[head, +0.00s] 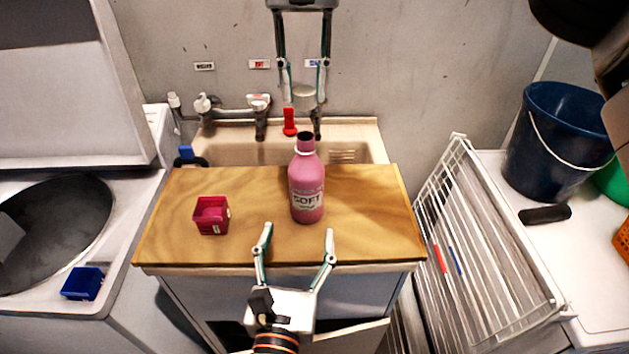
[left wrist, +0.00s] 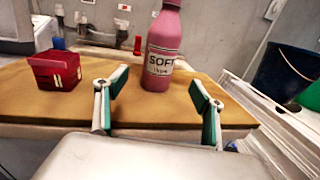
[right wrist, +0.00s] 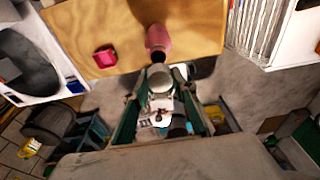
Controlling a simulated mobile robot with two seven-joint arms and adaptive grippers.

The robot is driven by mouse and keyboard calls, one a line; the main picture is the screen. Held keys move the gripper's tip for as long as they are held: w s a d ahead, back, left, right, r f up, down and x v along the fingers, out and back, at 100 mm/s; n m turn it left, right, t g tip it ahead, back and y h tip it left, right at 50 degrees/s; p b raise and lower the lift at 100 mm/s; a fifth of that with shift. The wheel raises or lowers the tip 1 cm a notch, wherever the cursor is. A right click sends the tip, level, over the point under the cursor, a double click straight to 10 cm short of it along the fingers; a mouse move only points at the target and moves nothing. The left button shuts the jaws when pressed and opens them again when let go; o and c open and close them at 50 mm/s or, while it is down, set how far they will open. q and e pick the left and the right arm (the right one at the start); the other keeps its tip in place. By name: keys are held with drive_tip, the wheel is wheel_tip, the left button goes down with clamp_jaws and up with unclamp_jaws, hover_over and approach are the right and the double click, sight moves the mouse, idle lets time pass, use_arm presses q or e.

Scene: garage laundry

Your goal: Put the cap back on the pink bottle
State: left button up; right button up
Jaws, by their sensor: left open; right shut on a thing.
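The pink bottle (head: 306,190) stands upright on the wooden board, its dark mouth uncovered and a white ring at its neck. It also shows in the left wrist view (left wrist: 164,45) and the right wrist view (right wrist: 157,38). My right gripper (head: 304,99) is shut on the pale grey-white cap (right wrist: 160,82), above and behind the bottle, apart from its mouth. In the head view the cap (head: 304,94) shows between the fingers. My left gripper (head: 298,231) is open and empty at the board's front edge, in front of the bottle; its fingers frame the left wrist view's middle (left wrist: 160,88).
A crimson box (head: 211,216) stands on the wooden board (head: 370,235), left of the bottle. Behind are the sink, taps (head: 260,115) and a red object (head: 290,122). A white drying rack (head: 480,250) stands right of the board. The board's right part is clear.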

sight(304, 204)
drive_tip(key=shift+w+f, duration=0.1)
use_arm(q)
drive_tip(key=shift+w, duration=0.3)
drive_tip(key=w, duration=0.3)
drive_tip(key=w+d, duration=0.1)
drive_tip(key=w, duration=0.7)
drive_tip(key=shift+w+d, duration=0.15)
drive_tip(key=shift+d, duration=0.25)
drive_tip(key=c, duration=1.7)
use_arm(e)
drive_tip(key=shift+f, duration=2.5)
